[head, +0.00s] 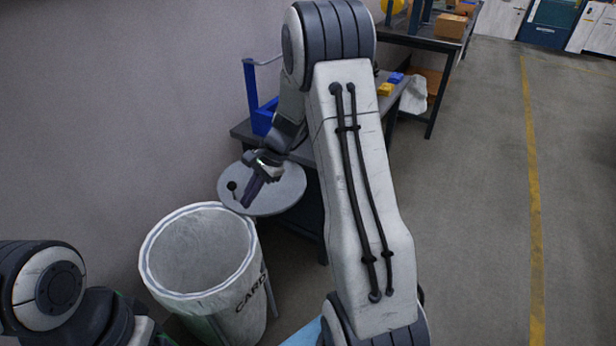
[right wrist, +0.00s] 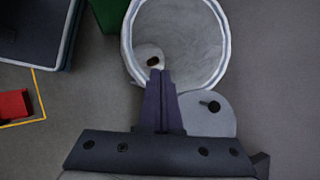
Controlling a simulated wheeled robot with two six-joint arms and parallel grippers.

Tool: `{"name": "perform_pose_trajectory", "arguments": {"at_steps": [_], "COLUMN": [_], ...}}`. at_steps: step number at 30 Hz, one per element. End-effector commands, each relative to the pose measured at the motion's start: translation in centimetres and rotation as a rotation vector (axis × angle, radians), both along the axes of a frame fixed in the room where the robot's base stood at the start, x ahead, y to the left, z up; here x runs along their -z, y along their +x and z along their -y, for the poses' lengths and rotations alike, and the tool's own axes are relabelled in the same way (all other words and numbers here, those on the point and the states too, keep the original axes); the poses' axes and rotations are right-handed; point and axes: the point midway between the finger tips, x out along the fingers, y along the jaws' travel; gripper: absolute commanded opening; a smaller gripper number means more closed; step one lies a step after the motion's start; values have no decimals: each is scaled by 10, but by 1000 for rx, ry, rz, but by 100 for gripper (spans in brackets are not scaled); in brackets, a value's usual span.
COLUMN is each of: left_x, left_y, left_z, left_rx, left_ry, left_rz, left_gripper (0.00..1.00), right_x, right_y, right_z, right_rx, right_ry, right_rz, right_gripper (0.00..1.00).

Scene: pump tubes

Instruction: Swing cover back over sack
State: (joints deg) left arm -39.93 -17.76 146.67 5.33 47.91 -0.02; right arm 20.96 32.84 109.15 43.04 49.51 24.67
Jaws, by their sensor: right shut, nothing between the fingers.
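The cover (head: 286,190) is a round grey disc with a black knob near its left edge. It is swung off to the far right side of the sack's mouth, which is uncovered. The sack (head: 205,250) is a pale grey liner in a round white-rimmed holder with dark lettering on its side. My right gripper (head: 247,195) is shut and empty and shows over the cover, just right of the knob. In the right wrist view, its closed fingers (right wrist: 157,76) overlap the sack's rim, with the cover (right wrist: 215,124) to the right. My left gripper is out of view.
A dark workbench (head: 310,148) with a blue frame stands behind the cover. A wall is on the left. Open floor (head: 475,200) with a yellow line lies to the right. A red object (right wrist: 14,104) lies left in the wrist view.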

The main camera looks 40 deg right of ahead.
Motion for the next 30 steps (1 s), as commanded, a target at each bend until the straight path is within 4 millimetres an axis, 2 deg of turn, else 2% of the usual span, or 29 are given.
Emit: {"name": "perform_pose_trajectory", "arguments": {"at_steps": [1, 3, 6, 9, 12, 15, 18, 30], "left_x": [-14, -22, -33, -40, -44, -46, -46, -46], "left_y": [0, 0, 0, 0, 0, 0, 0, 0], "left_z": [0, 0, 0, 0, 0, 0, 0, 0], "left_rx": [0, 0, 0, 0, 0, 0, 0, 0], "left_ry": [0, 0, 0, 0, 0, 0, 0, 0], "left_rz": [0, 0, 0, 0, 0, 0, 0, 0], "left_gripper": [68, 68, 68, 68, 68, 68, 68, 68], "right_x": [7, 23, 46, 67, 82, 91, 94, 99], "right_y": [10, 19, 15, 1, -14, -24, -28, -24], "right_z": [46, 104, 179, 239, 279, 300, 307, 304], "right_rx": [179, 410, 700, 928, 1081, 1164, 1194, 1189], "right_ry": [49, 119, 216, 299, 358, 391, 403, 402], "right_rz": [-31, -59, -85, -97, -100, -100, -101, -101], "right_gripper": [0, 0, 0, 0, 0, 0, 0, 0]}}
